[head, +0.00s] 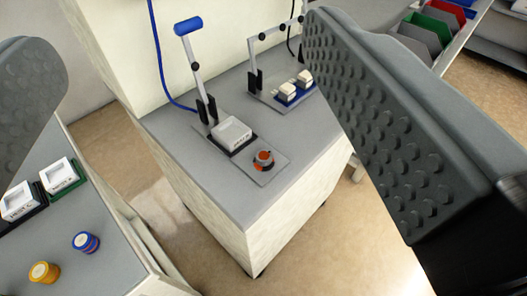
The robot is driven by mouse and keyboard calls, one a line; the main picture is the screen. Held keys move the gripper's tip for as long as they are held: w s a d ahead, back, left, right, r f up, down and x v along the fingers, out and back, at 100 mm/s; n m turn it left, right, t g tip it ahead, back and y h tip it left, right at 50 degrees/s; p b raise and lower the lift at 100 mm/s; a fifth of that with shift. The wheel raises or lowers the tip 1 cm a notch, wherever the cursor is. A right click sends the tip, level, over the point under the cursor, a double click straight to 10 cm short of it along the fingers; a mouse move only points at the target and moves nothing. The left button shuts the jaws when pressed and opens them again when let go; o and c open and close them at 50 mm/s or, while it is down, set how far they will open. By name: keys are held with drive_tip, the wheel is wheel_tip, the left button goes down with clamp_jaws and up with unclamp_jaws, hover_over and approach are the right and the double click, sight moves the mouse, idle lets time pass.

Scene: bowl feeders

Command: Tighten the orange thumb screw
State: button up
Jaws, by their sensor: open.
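The orange thumb screw (264,158) stands on a grey plate (279,171) near the front of a grey-topped cabinet. It looks small here, and how far it is screwed in cannot be told. My gripper (185,105) shows as two large grey, studded fingers at the left and right edges of the head view. The fingers are wide apart with nothing between them. The screw lies in the gap between them in the picture, well beyond the fingertips and not touched.
A white block (231,134) and a blue-handled lever (188,26) stand beside the screw. A second fixture (287,93) is behind. A left bench (107,240) holds a yellow knob (43,273) and a blue knob (86,242). Coloured bins (440,20) are at upper right.

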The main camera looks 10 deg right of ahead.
drive_tip(key=c, duration=0.4)
drive_tip(key=shift+w, duration=0.25)
drive_tip(key=shift+c, duration=0.9)
drive_tip(key=n+g, duration=0.8)
drive_tip(key=g, duration=0.9)
hover_over(264, 156)
wheel_tip(264, 156, down, 12)
wheel_tip(264, 156, down, 17)
drive_tip(key=shift+f, duration=0.1)
drive_tip(key=c, duration=1)
